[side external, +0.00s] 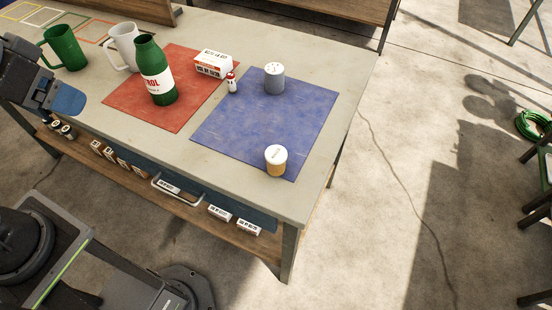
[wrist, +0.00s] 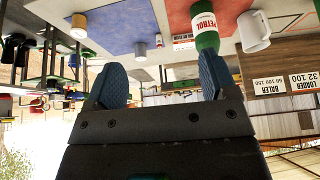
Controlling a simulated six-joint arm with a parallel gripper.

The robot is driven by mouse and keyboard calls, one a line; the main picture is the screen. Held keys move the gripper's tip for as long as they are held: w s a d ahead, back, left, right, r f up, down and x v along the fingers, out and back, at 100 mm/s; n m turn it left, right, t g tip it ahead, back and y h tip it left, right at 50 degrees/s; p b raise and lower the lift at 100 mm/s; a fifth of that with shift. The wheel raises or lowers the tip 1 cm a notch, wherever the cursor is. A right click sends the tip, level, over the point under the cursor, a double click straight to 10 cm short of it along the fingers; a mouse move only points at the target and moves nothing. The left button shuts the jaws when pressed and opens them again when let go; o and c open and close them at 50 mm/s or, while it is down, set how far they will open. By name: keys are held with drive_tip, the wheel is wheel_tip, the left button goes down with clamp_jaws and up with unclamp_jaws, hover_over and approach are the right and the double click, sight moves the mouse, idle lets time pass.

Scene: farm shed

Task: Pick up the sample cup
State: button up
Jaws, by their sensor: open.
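The sample cup (side external: 276,162), which I take to be the small round container with a white lid and yellowish body, stands upright at the near corner of the blue mat (side external: 240,130). It also seems to show at the upper left of the wrist view (wrist: 79,27), where the scene is upside down. My gripper (wrist: 162,78) is open and empty, its blue fingers spread apart. In the side view my gripper (side external: 66,98) is at the far left, well away from the cup, with its fingers only partly visible.
A grey shaker (side external: 274,79) stands on the blue mat's far part. A green petrol bottle (side external: 155,75), a white box (side external: 212,64) and a small red-white bottle (side external: 231,83) are on or beside the red mat (side external: 130,105). White (side external: 124,46) and green (side external: 66,48) mugs stand left.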

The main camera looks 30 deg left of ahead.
drive_tip(key=w+d+r+m+g, duration=0.1)
drive_tip(key=w+d+r+m, duration=0.1)
drive_tip(key=w+d+m, duration=0.3)
drive_tip(key=m+g, duration=0.4)
drive_tip(key=m, duration=0.7)
hover_over(274, 153)
wheel_tip(274, 153, down, 13)
drive_tip(key=f, duration=0.8)
drive_tip(key=shift+d, duration=0.25)
drive_tip(key=shift+a+f, duration=0.15)
drive_tip(key=shift+f, duration=1.2)
drive_tip(key=shift+a+f, duration=0.15)
drive_tip(key=shift+f, duration=1.2)
drive_tip(key=c, duration=1)
